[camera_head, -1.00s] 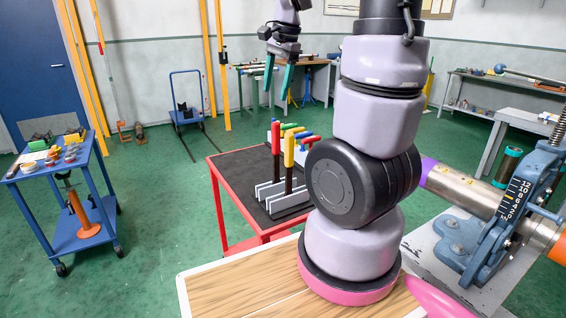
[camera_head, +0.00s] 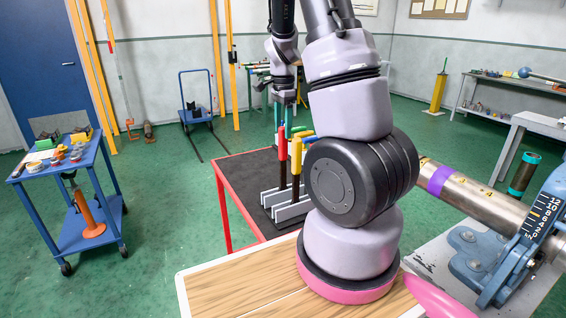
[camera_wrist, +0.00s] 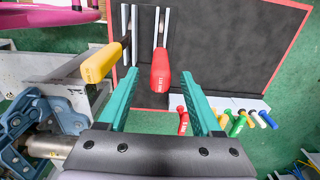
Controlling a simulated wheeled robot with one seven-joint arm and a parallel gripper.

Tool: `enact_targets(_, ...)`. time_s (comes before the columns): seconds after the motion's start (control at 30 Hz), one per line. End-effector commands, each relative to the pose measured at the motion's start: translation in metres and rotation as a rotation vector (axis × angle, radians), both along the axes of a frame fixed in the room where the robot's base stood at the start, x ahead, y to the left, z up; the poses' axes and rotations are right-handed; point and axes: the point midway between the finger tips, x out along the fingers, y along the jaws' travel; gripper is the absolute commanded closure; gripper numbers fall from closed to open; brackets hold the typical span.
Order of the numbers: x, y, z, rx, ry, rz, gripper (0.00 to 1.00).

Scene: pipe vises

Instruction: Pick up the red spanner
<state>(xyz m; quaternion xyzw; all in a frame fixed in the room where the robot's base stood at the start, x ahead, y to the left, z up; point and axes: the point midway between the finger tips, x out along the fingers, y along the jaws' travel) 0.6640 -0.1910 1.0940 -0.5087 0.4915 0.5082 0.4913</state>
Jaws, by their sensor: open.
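A red-handled tool, likely the red spanner (camera_head: 282,147), stands upright in a grey slotted rack on the dark-topped table. In the wrist view, its red handle (camera_wrist: 161,70) lies between my two teal fingers, pointing toward the camera. My gripper (camera_head: 284,113) is open, its fingers above and behind the red handle in the head view. It also shows in the wrist view (camera_wrist: 159,76), with a gap on both sides of the handle. I cannot tell the remaining height between them. Printing on the handle is too small to read.
A yellow-handled tool (camera_wrist: 100,62) stands close beside the red one, just outside my left finger. A blue vise (camera_head: 495,255) clamps a pipe at right.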

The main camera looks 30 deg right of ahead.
Motion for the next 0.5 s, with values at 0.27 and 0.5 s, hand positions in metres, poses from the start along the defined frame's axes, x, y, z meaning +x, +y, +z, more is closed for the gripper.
enact_targets(0.27, 0.001, -0.001, -0.035, 0.001, 0.001, 0.0, 0.34)
enact_targets(0.5, 0.001, 0.0, -0.036, 0.001, 0.0, 0.0, 0.34)
